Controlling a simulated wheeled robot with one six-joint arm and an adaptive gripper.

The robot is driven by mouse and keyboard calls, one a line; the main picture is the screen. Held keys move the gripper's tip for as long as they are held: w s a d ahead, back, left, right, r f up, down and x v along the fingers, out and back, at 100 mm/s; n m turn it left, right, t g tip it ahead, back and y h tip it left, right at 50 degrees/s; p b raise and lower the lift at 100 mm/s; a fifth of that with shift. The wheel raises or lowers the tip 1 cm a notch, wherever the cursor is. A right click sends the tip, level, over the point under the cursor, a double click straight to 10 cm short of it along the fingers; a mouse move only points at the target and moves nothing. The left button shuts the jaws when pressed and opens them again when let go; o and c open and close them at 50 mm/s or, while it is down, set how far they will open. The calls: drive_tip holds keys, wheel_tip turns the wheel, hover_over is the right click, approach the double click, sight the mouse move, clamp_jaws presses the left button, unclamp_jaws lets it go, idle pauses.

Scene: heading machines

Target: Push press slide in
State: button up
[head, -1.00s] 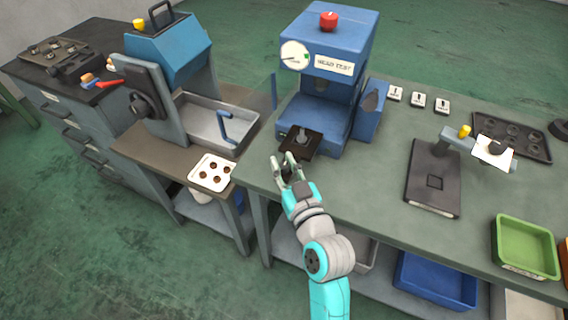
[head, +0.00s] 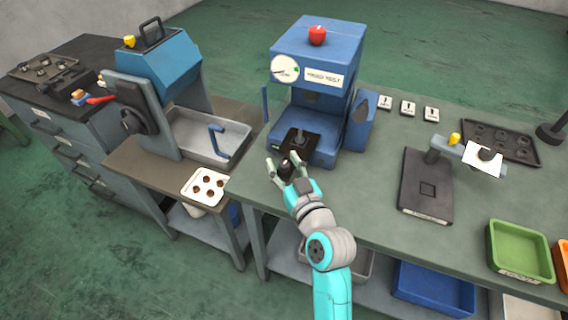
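The blue press (head: 318,50) stands on the green bench, with a red knob on top, a round dial and a "HEAD TEST" label. Its dark slide (head: 284,143) sticks out of the front of the press base, with a small grey part (head: 300,138) on it. My gripper (head: 286,166) is just in front of the slide, its fingers spread apart. A small dark knob-like piece (head: 287,169) shows between the fingers. I cannot tell whether the fingers touch it or the slide.
A black stand (head: 427,185), a dark tray (head: 500,141) and a green bin (head: 520,250) lie to the right. The bench between press and stand is clear.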

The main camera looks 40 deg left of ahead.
drive_tip(key=v, duration=1.2)
drive_tip(key=shift+s+a+f, duration=0.1)
drive_tip(key=shift+s+f, duration=0.05)
drive_tip(key=shift+s, duration=0.05)
drive_tip(key=c, duration=0.7)
drive_tip(key=s+n, duration=0.1)
drive_tip(key=n, duration=0.1)
drive_tip(key=s+n, duration=0.1)
drive_tip(key=n, duration=0.1)
drive_tip(key=s+a+f+n+h, duration=0.1)
drive_tip(key=n, duration=0.1)
drive_tip(key=shift+s+n+t, duration=0.25)
drive_tip(key=shift+n+t, duration=0.05)
drive_tip(key=shift+t, duration=0.1)
clamp_jaws()
drive_tip(key=w+a+n+t, duration=0.1)
drive_tip(key=w+a+n, duration=0.5)
drive_tip(key=n, duration=0.3)
drive_tip(key=shift+a+r+h, duration=0.35)
drive_tip(key=shift+a+h, duration=0.05)
drive_tip(key=shift+a, duration=0.25)
